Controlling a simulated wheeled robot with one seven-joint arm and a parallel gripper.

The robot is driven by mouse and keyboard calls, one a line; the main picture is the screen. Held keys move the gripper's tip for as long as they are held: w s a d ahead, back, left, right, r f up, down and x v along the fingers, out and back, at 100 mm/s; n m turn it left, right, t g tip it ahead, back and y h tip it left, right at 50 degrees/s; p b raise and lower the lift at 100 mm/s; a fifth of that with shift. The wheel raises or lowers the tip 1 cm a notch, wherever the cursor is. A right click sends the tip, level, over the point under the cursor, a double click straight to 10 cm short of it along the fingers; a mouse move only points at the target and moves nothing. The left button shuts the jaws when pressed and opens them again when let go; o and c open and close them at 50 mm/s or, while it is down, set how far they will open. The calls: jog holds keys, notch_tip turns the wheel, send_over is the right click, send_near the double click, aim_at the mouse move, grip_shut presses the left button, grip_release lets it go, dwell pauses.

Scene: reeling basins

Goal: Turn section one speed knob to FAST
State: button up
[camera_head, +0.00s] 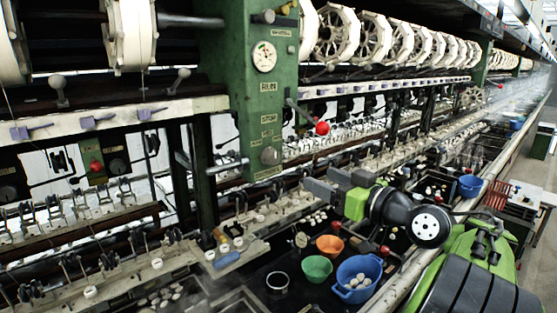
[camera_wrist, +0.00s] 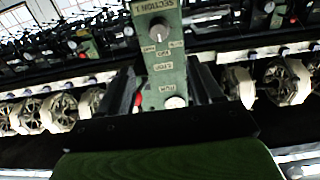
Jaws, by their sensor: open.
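The section one speed knob (camera_head: 269,156) is a grey round knob low on the green control panel (camera_head: 226,70). In the wrist view the knob (camera_wrist: 160,30) shows upside down, near the "SECTION 1" lettering, with small labels around it. Its pointer direction and those labels are too small to read surely. My gripper (camera_head: 312,186) is open and empty, right of the knob and a little lower in the head view, apart from it. In the wrist view the fingers (camera_wrist: 168,84) stand apart on both sides of the panel, with the knob beyond them.
A lever with a red ball (camera_head: 322,128) juts from the panel's right side, above my gripper. A dial gauge (camera_head: 264,57) sits higher up. Below are a green bowl (camera_head: 316,268), an orange bowl (camera_head: 330,245) and a blue basin (camera_head: 358,278). White reels (camera_head: 338,32) line the top.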

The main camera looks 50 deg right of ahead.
aim_at(275, 160)
jog(key=w, duration=0.5)
jog(key=w+d+p, duration=0.1)
jog(key=w, duration=0.4)
jog(key=w+d+p, duration=0.1)
jog(key=w, duration=0.4)
jog(key=shift+w+f, duration=0.1)
jog(key=c, duration=1.1)
jog(key=shift+o, duration=0.2)
